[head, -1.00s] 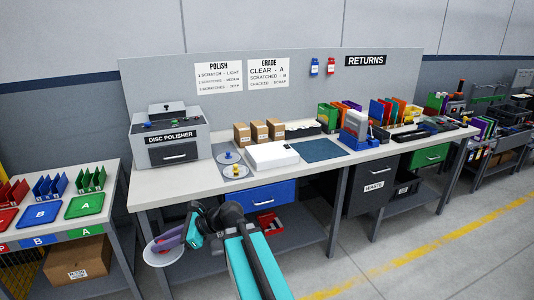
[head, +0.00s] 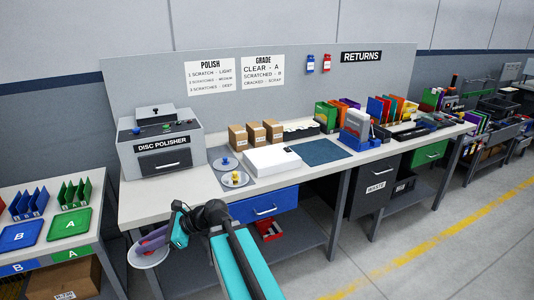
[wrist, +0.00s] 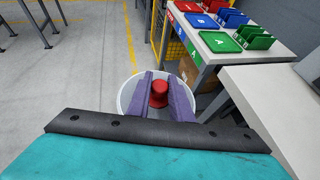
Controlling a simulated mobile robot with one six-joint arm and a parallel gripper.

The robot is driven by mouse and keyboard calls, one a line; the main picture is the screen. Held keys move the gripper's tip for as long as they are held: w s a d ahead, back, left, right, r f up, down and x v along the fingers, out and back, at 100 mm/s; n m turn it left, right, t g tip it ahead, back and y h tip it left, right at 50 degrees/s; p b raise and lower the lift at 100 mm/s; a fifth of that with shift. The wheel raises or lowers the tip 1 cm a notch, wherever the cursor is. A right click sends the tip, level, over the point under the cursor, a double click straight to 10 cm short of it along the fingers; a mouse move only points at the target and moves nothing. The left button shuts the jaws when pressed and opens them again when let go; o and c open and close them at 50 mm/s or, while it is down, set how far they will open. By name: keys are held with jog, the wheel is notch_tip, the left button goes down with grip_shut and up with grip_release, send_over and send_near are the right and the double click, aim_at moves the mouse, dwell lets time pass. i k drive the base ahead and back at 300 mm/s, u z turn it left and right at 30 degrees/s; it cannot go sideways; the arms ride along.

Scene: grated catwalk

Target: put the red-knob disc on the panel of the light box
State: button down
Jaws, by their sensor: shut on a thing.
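My gripper (wrist: 159,95) is shut on the red knob of a pale round disc. The red-knob disc (wrist: 127,96) hangs level in the wrist view, with the red knob between the purple fingers. In the head view the disc (head: 147,259) is held in front of the bench's left end, lower than the bench top; its knob is hidden there by the gripper. The light box is the flat white box (head: 272,160) on the bench, and its top looks empty apart from a small dark mark at one corner.
Two discs with a blue knob (head: 225,160) and a yellow knob (head: 235,178) lie on a grey mat left of the light box. Cardboard boxes (head: 256,134) stand behind the light box. A tray table (head: 98,197) is at left.

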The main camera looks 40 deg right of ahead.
aim_at(268, 156)
jog(key=u, duration=0.05)
jog(key=i, duration=1.25)
